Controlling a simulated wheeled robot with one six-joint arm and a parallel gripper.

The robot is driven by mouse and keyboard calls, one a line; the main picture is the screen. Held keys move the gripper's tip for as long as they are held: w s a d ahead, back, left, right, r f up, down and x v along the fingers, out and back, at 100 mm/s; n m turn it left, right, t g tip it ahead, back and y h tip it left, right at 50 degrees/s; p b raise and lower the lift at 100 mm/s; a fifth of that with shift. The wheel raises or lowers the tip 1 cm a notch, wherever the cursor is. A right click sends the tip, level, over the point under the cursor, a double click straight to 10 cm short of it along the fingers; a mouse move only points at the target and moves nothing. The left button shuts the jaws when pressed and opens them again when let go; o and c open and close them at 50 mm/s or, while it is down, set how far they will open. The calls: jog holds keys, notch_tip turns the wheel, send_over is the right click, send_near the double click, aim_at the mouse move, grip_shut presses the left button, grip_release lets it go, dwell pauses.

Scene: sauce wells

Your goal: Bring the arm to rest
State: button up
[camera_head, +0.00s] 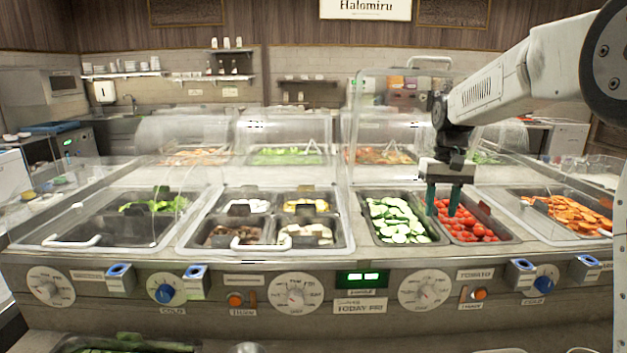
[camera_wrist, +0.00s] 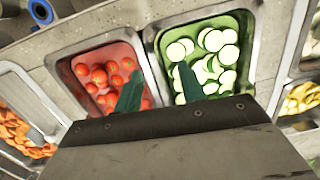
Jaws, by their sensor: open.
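My gripper (camera_head: 443,198) has two dark green fingers and hangs at the end of my white arm, which reaches in from the upper right. It is open, with nothing between the fingers. In the head view it shows in front of the cucumber slices (camera_head: 392,218) and the red tomatoes (camera_head: 472,226). In the wrist view the fingers (camera_wrist: 157,85) point over the border between the tomatoes (camera_wrist: 105,80) and the cucumber slices (camera_wrist: 215,55). How high the fingertips are above the food is hard to tell.
The counter front (camera_head: 220,318) carries dials and blue-topped holders. A pan of orange slices (camera_head: 570,212) lies right; a divided pan (camera_head: 265,245) and a pan with greens (camera_head: 155,205) lie left. A raised clear lid (camera_head: 385,85) stands behind my gripper, near my arm.

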jog(key=s+a+t, duration=0.1)
jog(key=s+a, duration=0.1)
jog(key=s, duration=1.7)
jog(key=s+a+f+t, duration=0.1)
jog(key=s+a, duration=0.1)
jog(key=s, duration=1.7)
jog(key=shift+s, duration=0.3)
jog(key=shift+f, duration=0.1)
jog(key=shift+c, duration=0.8)
